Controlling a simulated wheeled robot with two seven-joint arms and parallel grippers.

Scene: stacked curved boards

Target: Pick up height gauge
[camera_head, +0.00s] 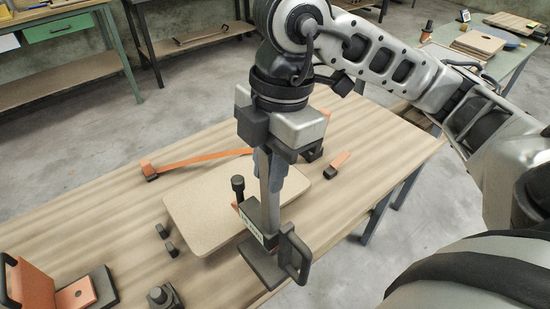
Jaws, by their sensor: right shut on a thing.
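The height gauge (268,212) has a grey upright column, a pale label, a dark flat base and a dark loop handle. It is upright near the table's front edge, in front of the tan curved board (195,208). My right gripper (268,168) comes down from above and is shut on the upper part of its column. The fingertips are partly hidden by the gripper body and the column. I cannot tell whether the base touches the table or hangs just above it. My left gripper is not in view.
An orange and black device (35,288) and a black fixture (162,297) stand at the front left. The table's right end is clear.

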